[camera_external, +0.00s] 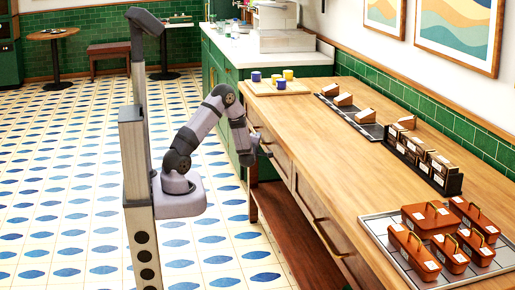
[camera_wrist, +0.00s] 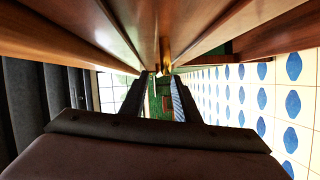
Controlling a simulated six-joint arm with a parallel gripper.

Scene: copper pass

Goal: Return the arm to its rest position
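My arm stands at the left of the wooden counter in the external view, bent at the elbow, with its forearm slanting down. My gripper (camera_external: 266,148) is beside the counter's front face, near its far end. In the wrist view the two dark fingers of my gripper (camera_wrist: 160,76) stand apart with a clear gap, and nothing shows between them except the distant green wall and floor. The counter's wooden front (camera_wrist: 90,25) fills the top of the wrist view, close to the fingers. A brass-coloured piece (camera_wrist: 165,55) shows just beyond the fingertips; whether they touch it is unclear.
Tiled floor (camera_external: 85,190) left of my arm is open.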

